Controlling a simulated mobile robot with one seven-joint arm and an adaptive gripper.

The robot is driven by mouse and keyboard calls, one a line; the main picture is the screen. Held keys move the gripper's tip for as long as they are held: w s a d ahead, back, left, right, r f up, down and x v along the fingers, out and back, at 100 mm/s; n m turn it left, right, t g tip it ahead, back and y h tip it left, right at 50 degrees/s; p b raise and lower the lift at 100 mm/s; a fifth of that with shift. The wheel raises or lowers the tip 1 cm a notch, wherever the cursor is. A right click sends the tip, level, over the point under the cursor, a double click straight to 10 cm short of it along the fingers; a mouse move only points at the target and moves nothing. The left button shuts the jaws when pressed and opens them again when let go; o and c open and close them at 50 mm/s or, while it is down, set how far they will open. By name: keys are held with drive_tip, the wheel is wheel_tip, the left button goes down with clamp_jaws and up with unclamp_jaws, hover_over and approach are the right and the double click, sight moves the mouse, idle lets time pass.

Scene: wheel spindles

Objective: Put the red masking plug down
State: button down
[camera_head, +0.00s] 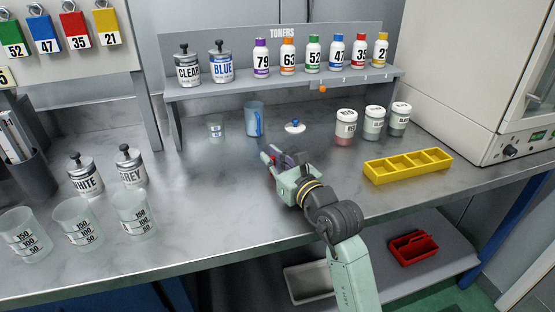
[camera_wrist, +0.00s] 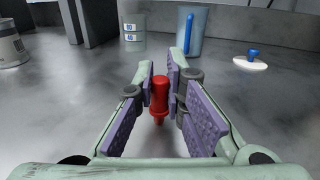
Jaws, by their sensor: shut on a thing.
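My gripper (camera_head: 275,158) is over the middle of the metal bench (camera_head: 215,225). In the wrist view the red masking plug (camera_wrist: 159,95) is upright between the purple-padded fingers of my gripper (camera_wrist: 160,88), which are shut on it. Its narrow lower end points down toward the bench. I cannot tell whether its tip touches the surface. In the head view only a small bit of red shows at the fingertips.
Behind the gripper stand a small clear cup (camera_head: 216,127), a blue jug (camera_head: 254,119) and a white lid with a blue knob (camera_head: 295,127). A yellow tray (camera_head: 408,166) and several white-lidded jars are at right. Clear measuring cups (camera_head: 79,222) stand front left. Bench around the plug is bare.

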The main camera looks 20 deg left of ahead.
drive_tip(key=shift+s+a+r, duration=0.1)
drive_tip(key=shift+s+r, duration=0.05)
drive_tip(key=shift+r, duration=0.05)
drive_tip(key=shift+f, duration=0.2)
drive_tip(key=c, duration=1.7)
unclamp_jaws()
drive_tip(key=shift+o, duration=0.2)
drive_tip(key=shift+r, duration=0.3)
drive_tip(key=b+v, duration=0.4)
drive_tip(key=v, duration=0.7)
drive_tip(key=shift+f, duration=0.2)
drive_tip(key=shift+s+d+r+b, duration=0.1)
drive_tip(key=shift+s+d+b, duration=0.2)
drive_tip(key=shift+d, duration=0.1)
drive_tip(key=shift+a, duration=0.1)
